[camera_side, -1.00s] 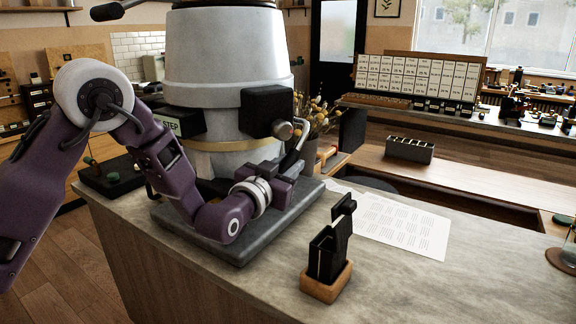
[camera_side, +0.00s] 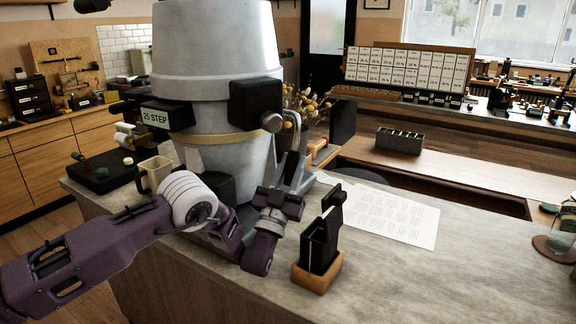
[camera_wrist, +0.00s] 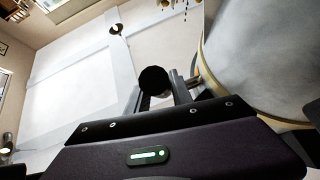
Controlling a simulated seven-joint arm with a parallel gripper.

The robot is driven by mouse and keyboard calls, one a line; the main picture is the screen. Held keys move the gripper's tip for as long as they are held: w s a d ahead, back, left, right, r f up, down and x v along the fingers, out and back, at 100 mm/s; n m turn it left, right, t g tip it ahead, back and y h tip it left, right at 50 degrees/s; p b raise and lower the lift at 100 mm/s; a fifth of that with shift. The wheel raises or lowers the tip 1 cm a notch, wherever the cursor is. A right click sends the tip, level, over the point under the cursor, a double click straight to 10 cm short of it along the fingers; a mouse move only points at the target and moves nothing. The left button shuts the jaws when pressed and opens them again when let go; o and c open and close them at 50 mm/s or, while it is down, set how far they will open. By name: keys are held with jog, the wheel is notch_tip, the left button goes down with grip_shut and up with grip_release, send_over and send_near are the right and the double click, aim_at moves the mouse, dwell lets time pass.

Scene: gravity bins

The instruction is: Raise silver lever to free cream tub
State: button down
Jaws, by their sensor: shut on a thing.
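The large pale grey bin (camera_side: 215,50) stands on the counter with a tan band and black blocks. In the wrist view my gripper (camera_wrist: 166,97) is beside a round black end (camera_wrist: 153,80), with the bin close on the right. A cream container with a handle (camera_side: 153,174), likely the cream tub, sits left of the bin, partly behind my arm.
A black holder in a wooden base (camera_side: 318,262) stands close to the right of my wrist. A printed sheet (camera_side: 390,216) lies farther right. A black tray (camera_side: 104,172) is at the left. The counter's front right is clear.

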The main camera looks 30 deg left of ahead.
jog(key=shift+w+f+t+y, duration=0.1)
jog(key=shift+w+t+y, duration=0.2)
jog(key=shift+w+t, duration=0.15)
jog(key=shift+w, duration=0.1)
jog(key=c, duration=1.1)
grip_release()
jog(key=shift+f, duration=0.1)
